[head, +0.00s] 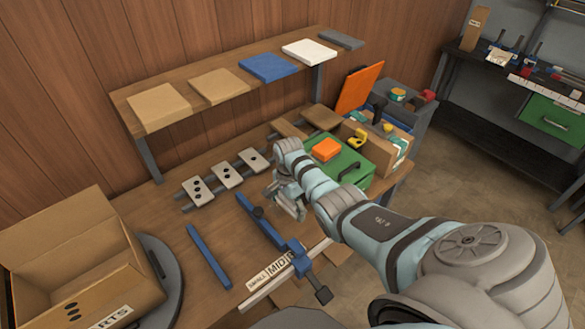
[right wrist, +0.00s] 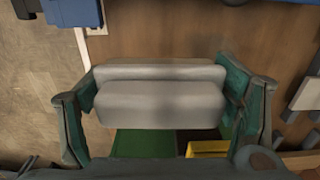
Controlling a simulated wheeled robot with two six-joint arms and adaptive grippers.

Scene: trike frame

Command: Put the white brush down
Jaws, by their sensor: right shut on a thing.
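My right gripper (head: 290,204) hangs over the wooden bench (head: 200,215), beside the green case. In the right wrist view my right gripper (right wrist: 162,94) has its two fingers on the ends of a pale grey-white block, the white brush (right wrist: 158,103), and is shut on it. The brush lies crosswise between the fingers, with bare wood behind it. Bristles cannot be made out. In the head view the brush is hidden or too small to tell apart from the gripper. My left gripper is not in view.
A green case (head: 345,168) with an orange block (head: 326,149) stands right of the gripper. A blue clamp (head: 262,222) and blue bar (head: 209,257) lie in front. Grey drilled plates (head: 226,176) sit behind. A cardboard box (head: 75,260) is at left. A shelf (head: 215,105) overhangs the back.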

